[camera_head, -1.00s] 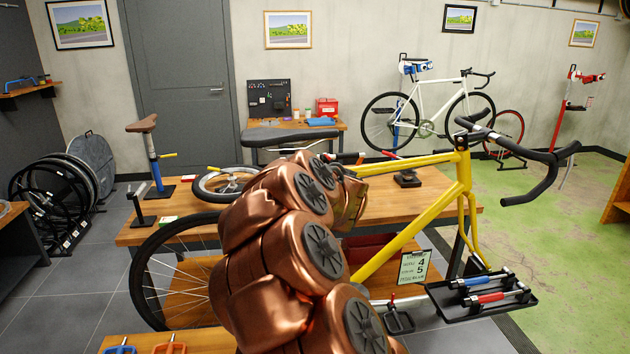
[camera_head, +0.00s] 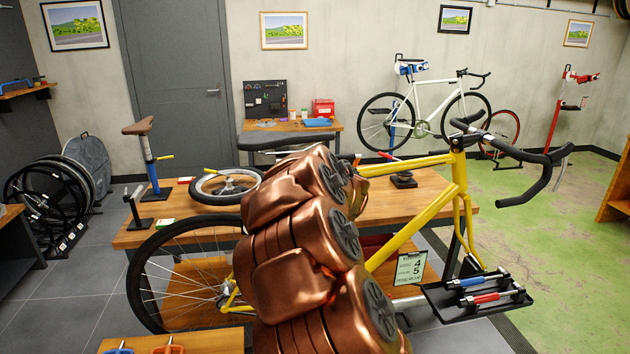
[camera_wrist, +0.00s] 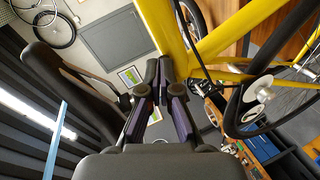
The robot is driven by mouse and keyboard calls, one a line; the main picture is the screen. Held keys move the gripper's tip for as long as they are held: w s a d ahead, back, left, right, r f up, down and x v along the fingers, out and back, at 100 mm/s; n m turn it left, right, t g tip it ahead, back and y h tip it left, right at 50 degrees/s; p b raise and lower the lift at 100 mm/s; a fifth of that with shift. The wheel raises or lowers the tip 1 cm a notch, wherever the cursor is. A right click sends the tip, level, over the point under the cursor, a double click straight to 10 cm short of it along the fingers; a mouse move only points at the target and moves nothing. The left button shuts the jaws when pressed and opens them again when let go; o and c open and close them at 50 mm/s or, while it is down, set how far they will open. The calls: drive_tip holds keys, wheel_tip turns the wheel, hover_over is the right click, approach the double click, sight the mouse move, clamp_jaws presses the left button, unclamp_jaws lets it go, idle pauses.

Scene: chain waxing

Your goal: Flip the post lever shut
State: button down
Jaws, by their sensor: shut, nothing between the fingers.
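A blue post (camera_head: 153,177) with a brown saddle stands at the left end of the wooden table in the head view. A yellow lever (camera_head: 164,157) sticks out from it to the right. I cannot tell for sure that this is the post lever. My gripper (camera_wrist: 160,68) shows in the wrist view, its dark fingers together and empty. Its tips are beside or against a yellow tube (camera_wrist: 160,28) of the bike frame; I cannot tell if they touch. My copper arm hides the gripper and the middle of the bike in the head view.
The yellow bike (camera_head: 440,210) stands in front of the wooden table (camera_head: 180,238). A loose wheel (camera_head: 226,185) and a black base (camera_head: 403,181) with a red lever (camera_head: 389,156) lie on the table. A black tray (camera_head: 455,312) holds tools at right.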

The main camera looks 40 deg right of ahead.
drive_tip(key=shift+r, duration=0.1)
drive_tip(key=s+r, duration=0.4)
drive_tip(key=s, duration=0.8)
drive_tip(key=shift+s+r, duration=0.15)
drive_tip(key=shift+s, duration=0.05)
drive_tip(key=shift+w+r, duration=0.1)
idle(0.6)
